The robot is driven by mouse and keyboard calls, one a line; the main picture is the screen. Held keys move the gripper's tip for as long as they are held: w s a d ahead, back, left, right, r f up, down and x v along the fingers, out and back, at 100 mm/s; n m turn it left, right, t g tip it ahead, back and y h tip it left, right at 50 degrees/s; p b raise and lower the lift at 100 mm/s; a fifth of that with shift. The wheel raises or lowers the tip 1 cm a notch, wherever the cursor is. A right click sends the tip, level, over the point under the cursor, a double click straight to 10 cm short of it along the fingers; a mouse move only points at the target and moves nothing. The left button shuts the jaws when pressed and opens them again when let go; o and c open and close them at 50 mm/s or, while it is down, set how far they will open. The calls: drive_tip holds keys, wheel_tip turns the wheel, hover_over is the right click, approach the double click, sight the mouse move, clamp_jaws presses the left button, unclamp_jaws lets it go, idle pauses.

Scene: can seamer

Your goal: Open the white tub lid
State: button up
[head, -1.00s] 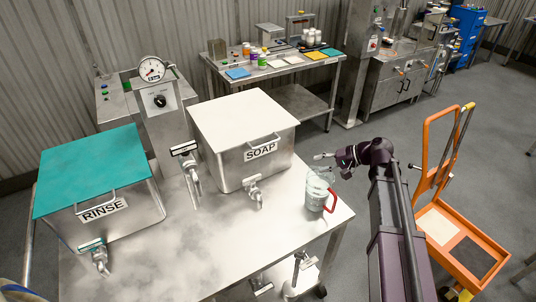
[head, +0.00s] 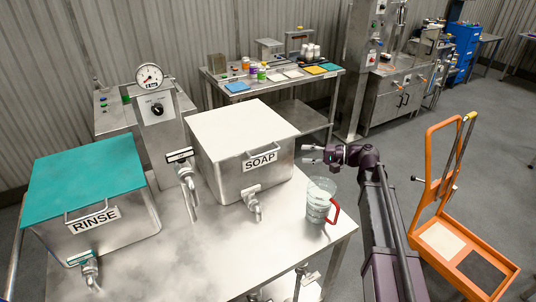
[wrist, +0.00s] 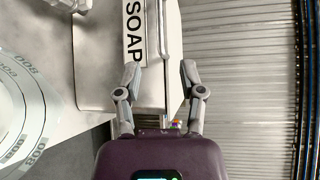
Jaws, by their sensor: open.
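The white lid (head: 242,128) lies flat and shut on the steel tub (head: 225,172) labelled SOAP. A small bar handle (head: 262,147) is at the lid's front edge, above the label. My gripper (head: 310,154) is open and empty, to the right of the tub near its front right corner, apart from the handle. In the wrist view my gripper's two fingers (wrist: 160,74) are spread, with the SOAP label (wrist: 134,32) and the tub wall (wrist: 165,60) beyond them.
A measuring jug with a red handle (head: 319,201) stands on the steel table (head: 215,255) below my gripper. The RINSE tub with a teal lid (head: 85,175) is at left. Taps stick out in front of both tubs. An orange trolley (head: 450,240) is at right.

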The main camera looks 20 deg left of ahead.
sight(268, 152)
drive_tip(key=shift+s+a+f+b, duration=0.2)
drive_tip(key=shift+a+f+b, duration=0.15)
drive_tip(key=shift+a, duration=1.9)
drive_tip(key=shift+s+a+f+b, duration=0.2)
drive_tip(key=shift+a+f+b, duration=0.1)
drive_tip(key=shift+a, duration=1.9)
drive_tip(key=shift+s+a+f+b, duration=0.2)
drive_tip(key=shift+a+f+b, duration=0.15)
drive_tip(key=shift+a, duration=1.9)
drive_tip(key=shift+c, duration=0.2)
clamp_jaws()
drive_tip(key=shift+d, duration=0.1)
